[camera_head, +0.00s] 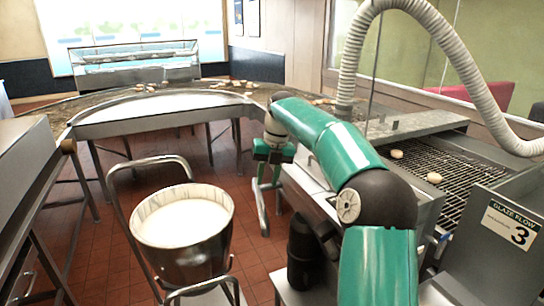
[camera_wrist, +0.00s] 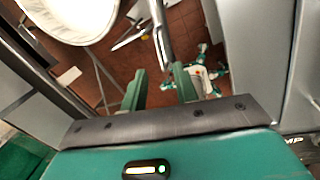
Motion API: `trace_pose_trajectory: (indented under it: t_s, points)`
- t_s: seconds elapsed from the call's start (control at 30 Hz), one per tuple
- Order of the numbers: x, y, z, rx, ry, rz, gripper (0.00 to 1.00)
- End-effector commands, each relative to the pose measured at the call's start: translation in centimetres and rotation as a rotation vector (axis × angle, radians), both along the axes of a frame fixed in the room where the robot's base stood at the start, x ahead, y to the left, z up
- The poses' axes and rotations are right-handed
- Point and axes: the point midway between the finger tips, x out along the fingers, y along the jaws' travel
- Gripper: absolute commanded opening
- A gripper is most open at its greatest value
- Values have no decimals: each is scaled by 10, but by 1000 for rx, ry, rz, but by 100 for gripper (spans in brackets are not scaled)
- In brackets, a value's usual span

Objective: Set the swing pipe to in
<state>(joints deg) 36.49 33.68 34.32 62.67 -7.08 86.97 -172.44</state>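A bare metal pipe (camera_head: 262,205), which looks like the swing pipe, hangs below my gripper (camera_head: 273,153) beside the machine's left side. In the wrist view the pipe (camera_wrist: 160,36) runs down toward the gap between my green fingertips (camera_wrist: 159,72). The fingers are apart, with floor visible between them. I cannot tell whether either finger touches the pipe. The pipe's upper part is hidden behind my gripper and arm. No in or out marking is readable.
A steel bucket of white glaze (camera_head: 185,222) sits in a tubular-handled cart at the left front. Tiled floor (camera_head: 115,240) shows between the bucket and the curved conveyor (camera_head: 165,103).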

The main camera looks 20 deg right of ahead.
Motion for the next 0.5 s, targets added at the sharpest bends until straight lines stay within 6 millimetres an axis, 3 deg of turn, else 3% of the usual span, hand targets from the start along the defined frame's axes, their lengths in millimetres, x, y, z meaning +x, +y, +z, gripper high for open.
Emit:
trace_pose_trajectory:
  t_s: [0.23, 0.5]
  points:
    - [-2, -10, 54, 1, -4, 0, 30]
    - [-4, -15, 77, 1, 0, 0, 30]
